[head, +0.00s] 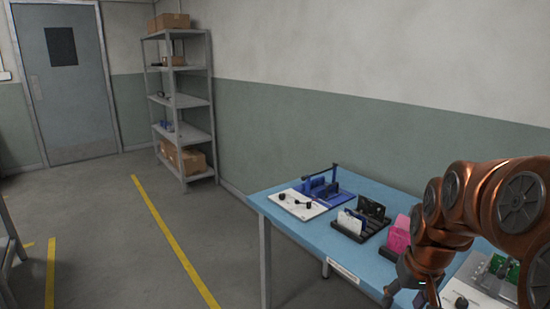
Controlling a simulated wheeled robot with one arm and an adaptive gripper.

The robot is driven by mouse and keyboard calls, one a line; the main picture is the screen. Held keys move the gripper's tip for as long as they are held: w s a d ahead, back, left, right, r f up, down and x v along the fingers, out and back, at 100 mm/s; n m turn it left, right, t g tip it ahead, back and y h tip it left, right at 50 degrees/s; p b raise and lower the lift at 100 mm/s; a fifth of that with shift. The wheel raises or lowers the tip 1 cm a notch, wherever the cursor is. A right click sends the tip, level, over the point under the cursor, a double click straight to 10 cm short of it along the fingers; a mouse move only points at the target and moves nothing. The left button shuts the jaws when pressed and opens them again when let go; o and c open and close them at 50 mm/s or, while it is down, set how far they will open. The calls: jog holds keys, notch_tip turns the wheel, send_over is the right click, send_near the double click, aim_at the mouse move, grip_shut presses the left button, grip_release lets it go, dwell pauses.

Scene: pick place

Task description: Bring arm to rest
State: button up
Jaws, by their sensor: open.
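My copper-coloured arm reaches in from the right edge in the head view and bends down over the right part of the blue table (285,222). My gripper (408,297) hangs at the arm's lower end, near the table's front edge at the bottom of the picture. It is open, with its fingers spread, and I see nothing held between them. Its lowest part is cut off by the frame. The arm hides part of the table's right side.
On the table are a white board with black knobs (299,205), a blue fixture (325,187), a black rack (372,225) with cards, pink cards (397,237) and a green circuit board (498,266). A grey shelf (186,101) stands against the wall. Open floor lies left.

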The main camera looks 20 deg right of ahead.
jog(key=s+a+f+n+g, duration=0.2)
jog(key=s+a, duration=0.5)
jog(key=a, duration=0.3)
jog(key=s+a+f+n+g, duration=0.3)
jog(key=s+a, duration=0.5)
jog(key=a, duration=0.3)
notch_tip(320, 180, up, 16)
jog(key=t+p, duration=0.1)
jog(key=p, duration=1.3)
jog(key=shift+w+p, duration=0.3)
jog(key=shift+w, duration=0.1)
jog(key=shift+f, duration=0.1)
